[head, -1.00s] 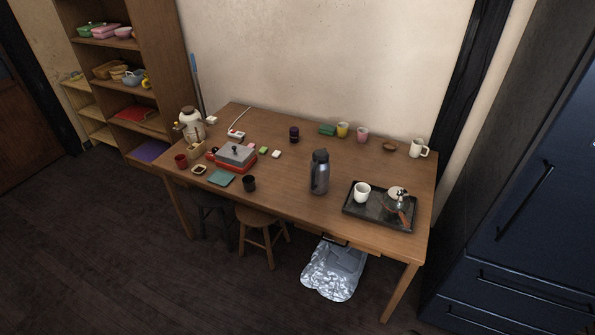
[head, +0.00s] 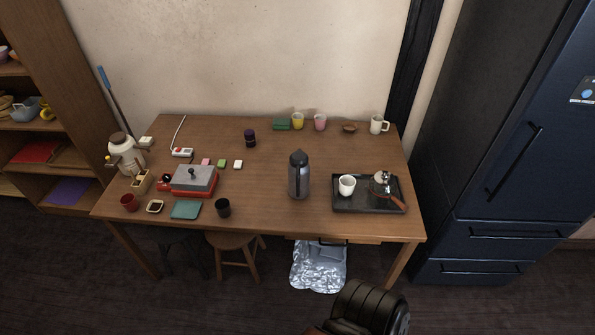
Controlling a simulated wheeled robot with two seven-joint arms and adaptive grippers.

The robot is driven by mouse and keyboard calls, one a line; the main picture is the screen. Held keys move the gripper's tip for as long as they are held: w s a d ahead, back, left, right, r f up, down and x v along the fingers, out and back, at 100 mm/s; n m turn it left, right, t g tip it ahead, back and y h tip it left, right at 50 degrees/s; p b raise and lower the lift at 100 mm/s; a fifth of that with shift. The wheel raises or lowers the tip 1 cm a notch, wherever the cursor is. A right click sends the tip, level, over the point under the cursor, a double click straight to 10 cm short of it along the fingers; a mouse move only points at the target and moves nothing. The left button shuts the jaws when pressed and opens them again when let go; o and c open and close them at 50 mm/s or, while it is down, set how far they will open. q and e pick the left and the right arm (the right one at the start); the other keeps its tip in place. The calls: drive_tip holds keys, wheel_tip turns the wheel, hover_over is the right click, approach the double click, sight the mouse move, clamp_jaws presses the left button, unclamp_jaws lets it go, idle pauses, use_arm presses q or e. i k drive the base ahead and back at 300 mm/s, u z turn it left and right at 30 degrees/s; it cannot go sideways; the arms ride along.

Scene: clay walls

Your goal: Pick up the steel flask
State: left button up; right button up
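The steel flask (head: 299,176) stands upright on the wooden table (head: 270,215), near the front edge and a little right of the middle. It is grey metal with a dark lid and handle. Nothing touches it. A dark ribbed part of my own arm shows at the bottom of the head view, below the table edge. No gripper fingers are in view.
A black tray (head: 345,208) with a white cup (head: 347,185) is just right of the flask. A black cup (head: 223,207) and a red-based grey device (head: 194,180) are to its left. A stool (head: 233,243) and a silvery bag (head: 318,268) are under the table.

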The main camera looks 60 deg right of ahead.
sight(299, 165)
drive_tip(key=z, duration=0.6)
drive_tip(key=i, duration=0.8)
drive_tip(key=z, duration=0.8)
